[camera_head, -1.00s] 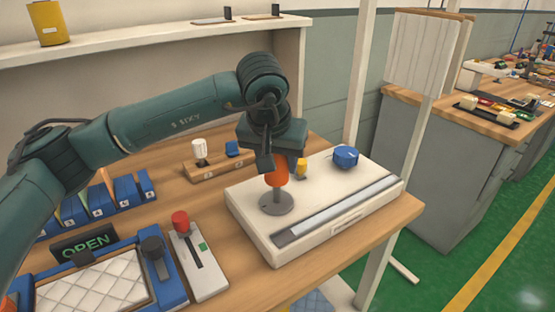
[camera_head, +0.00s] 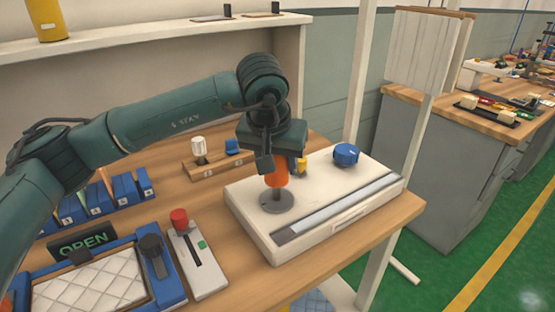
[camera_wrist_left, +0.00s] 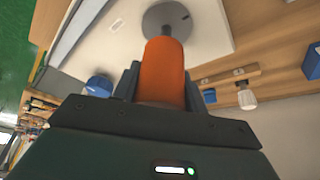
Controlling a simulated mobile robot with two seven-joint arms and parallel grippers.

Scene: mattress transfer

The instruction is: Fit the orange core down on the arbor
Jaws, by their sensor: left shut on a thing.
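The orange core (camera_head: 276,178) is upright between the fingers of my left gripper (camera_head: 281,160). The gripper is shut on it from above. In the left wrist view the core (camera_wrist_left: 162,72) sits between the two dark fingers. Below it is a round grey disc base (camera_head: 276,202) on the white bench unit (camera_head: 245,215); the disc also shows in the left wrist view (camera_wrist_left: 168,18). The core is over the disc. My right gripper is not in view.
A blue knob (camera_head: 346,155) and a yellow piece (camera_head: 302,166) stand on the white unit. A wooden rack with a white knob (camera_head: 198,146) is behind. A red-topped lever box (camera_head: 196,262) and an OPEN sign (camera_head: 85,242) are at the front left.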

